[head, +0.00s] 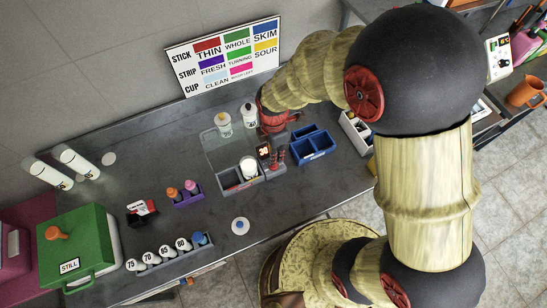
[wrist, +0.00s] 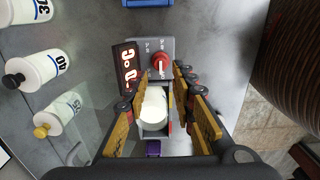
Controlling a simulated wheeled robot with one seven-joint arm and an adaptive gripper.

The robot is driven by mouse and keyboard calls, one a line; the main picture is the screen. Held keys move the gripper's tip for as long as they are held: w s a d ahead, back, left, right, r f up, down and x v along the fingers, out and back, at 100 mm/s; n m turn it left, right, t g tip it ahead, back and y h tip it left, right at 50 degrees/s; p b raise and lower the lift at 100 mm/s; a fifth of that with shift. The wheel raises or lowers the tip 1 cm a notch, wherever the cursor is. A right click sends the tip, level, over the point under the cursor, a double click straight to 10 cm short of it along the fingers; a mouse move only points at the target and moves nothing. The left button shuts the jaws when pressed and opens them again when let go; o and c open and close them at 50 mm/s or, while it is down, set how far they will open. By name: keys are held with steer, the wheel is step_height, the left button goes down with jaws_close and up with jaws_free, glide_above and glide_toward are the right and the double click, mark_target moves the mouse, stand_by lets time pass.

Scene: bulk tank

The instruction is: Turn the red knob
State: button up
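The red knob (wrist: 160,62) sits on a grey control box (wrist: 157,47), beside a lit red-digit display (wrist: 128,70). A pale pointer line shows on the knob. My gripper (wrist: 155,80) is open, with its yellow-padded fingers apart. In the wrist view its fingertips reach to just below the knob, one to each side. Nothing is held; whether a finger touches the knob cannot be told. In the head view my gripper (head: 274,122) hangs over the grey bath unit (head: 228,180), and the knob is hard to make out there.
A white-topped container (wrist: 153,107) sits in the bath, seen between my fingers. Several bottles (wrist: 58,117) stand to the left in the wrist view. A blue tray (head: 313,146) is right of the bath. A green box (head: 80,245) stands at the lower left. Bare metal counter (head: 330,190) lies in front.

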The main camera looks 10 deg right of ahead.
steer(key=shift+r, duration=2.8)
steer(key=s+d+r+m+t+b, duration=0.2)
steer(key=s+d+r+m+b, duration=0.2)
steer(key=m, duration=0.6)
steer(key=s+d+r+m+t+b, duration=0.3)
steer(key=s+d+r+m, duration=0.5)
steer(key=r+m, duration=0.3)
steer(key=shift+s+t+b, duration=0.25)
steer(key=shift+t+b, duration=0.05)
steer(key=shift+b, duration=0.4)
steer(key=shift+d, duration=0.1)
